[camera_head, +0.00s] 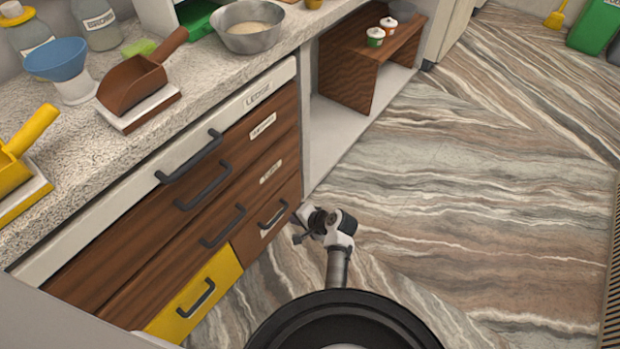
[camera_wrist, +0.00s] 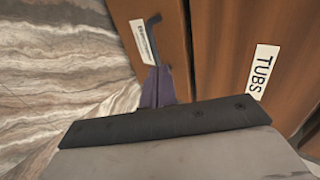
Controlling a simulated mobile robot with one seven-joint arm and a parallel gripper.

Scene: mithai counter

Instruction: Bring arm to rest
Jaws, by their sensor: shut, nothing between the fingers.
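My arm (camera_head: 339,262) reaches forward low over the floor, with the wrist folded near the lower drawers. My gripper (camera_head: 298,237) is beside the right end of the drawer fronts. In the wrist view my gripper (camera_wrist: 156,78) shows as narrow purple-grey fingers, shut and empty. They point at a brown drawer front with a dark handle (camera_wrist: 152,38) and a small label. I cannot tell whether the fingertips touch that front.
The counter (camera_head: 75,135) with drawers fills the left side. A yellow drawer (camera_head: 190,302) is low at the front. A brown scoop (camera_head: 140,75) and metal bowl (camera_head: 250,38) stand on top. A wooden shelf (camera_head: 350,75) holds two small tubs. Striped floor (camera_head: 480,180) is clear at right.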

